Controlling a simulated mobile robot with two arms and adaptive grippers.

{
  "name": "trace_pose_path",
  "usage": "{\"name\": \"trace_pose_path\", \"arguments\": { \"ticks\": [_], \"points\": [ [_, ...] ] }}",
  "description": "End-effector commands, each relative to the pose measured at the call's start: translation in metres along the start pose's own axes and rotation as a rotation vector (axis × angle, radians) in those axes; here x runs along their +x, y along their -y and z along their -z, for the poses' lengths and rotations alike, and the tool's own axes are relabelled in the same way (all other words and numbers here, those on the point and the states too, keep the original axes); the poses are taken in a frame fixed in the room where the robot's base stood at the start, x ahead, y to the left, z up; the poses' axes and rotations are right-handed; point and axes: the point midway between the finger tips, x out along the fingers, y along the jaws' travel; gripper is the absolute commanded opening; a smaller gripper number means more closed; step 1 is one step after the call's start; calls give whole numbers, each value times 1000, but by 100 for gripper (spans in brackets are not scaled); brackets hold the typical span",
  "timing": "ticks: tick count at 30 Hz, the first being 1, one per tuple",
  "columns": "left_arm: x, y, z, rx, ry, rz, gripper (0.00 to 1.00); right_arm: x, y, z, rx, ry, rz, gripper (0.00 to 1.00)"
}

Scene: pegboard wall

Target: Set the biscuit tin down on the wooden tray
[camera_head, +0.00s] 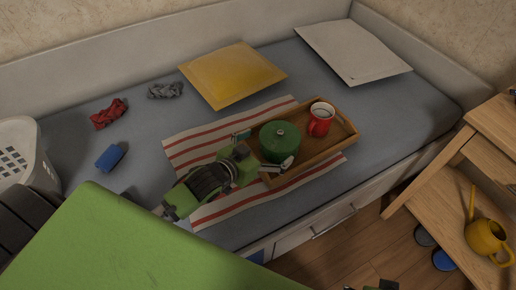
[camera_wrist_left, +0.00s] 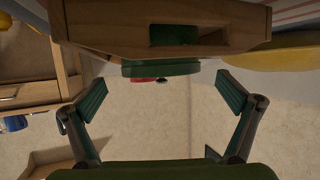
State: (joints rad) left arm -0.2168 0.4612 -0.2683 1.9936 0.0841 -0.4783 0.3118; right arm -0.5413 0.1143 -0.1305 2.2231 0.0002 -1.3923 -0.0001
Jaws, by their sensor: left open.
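The biscuit tin (camera_head: 280,141), round and dark green with a knob on its lid, stands upright in the left end of the wooden tray (camera_head: 343,143). In the left wrist view, which looks upside down, the tin (camera_wrist_left: 160,71) shows past the tray's end wall (camera_wrist_left: 100,22) and through its handle slot. My left gripper (camera_head: 262,150) is open and empty at the tray's left end, with its fingers apart from the tin. Both fingers show spread in the wrist view (camera_wrist_left: 160,95). A small part of my right gripper (camera_head: 384,285) shows at the bottom edge, too cut off to judge.
The tray lies on a striped cloth (camera_head: 210,137) on the grey bed.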

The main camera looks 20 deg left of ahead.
Motion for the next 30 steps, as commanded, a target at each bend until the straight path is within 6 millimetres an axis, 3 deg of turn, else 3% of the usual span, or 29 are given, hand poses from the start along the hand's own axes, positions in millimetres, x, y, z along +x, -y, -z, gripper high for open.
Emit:
{"name": "trace_pose_path", "arguments": {
  "ticks": [3,10,30],
  "points": [
    [-24,0,1,1,3,0,100,16,1,-3,-1,11,2,69],
    [-48,0,0,0,1,0,100,35,2,-9,-3,19,4,69],
    [-53,0,0,1,0,1,100,40,2,-11,-3,22,4,69]
  ]
}}
